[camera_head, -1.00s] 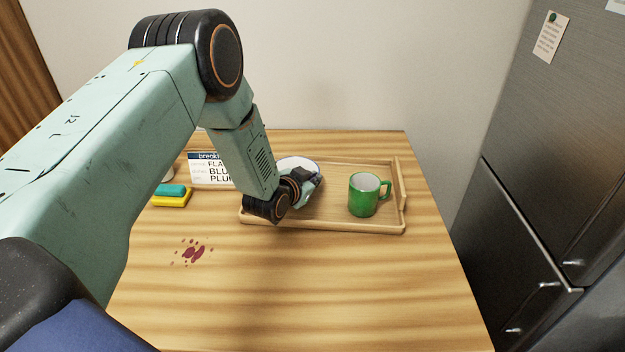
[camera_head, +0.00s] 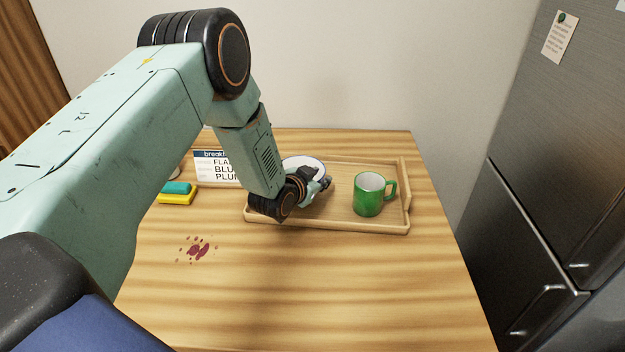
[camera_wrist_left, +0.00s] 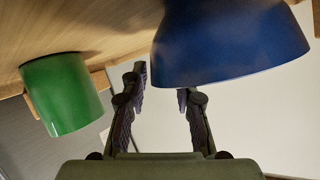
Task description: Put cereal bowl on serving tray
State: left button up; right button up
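The cereal bowl (camera_head: 304,162), white inside with a blue rim, is at the back left of the wooden serving tray (camera_head: 330,225), partly hidden by my left gripper. Its blue outside (camera_wrist_left: 230,45) fills the upper right of the left wrist view. My left gripper (camera_head: 325,184) is low over the tray at the bowl's near right side. My right gripper is not in view.
A green mug (camera_head: 368,196) stands on the tray's right part and also shows in the left wrist view (camera_wrist_left: 64,95). A breakfast card (camera_head: 215,167) and a teal-and-yellow sponge (camera_head: 176,193) are left of the tray. Red stains (camera_head: 198,250) mark the table front, otherwise clear.

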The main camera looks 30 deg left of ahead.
pick_arm(q)
jog(key=p+v, duration=0.2)
jog(key=v, duration=1)
jog(key=shift+a+r+p, duration=0.1)
jog(key=shift+p, duration=0.2)
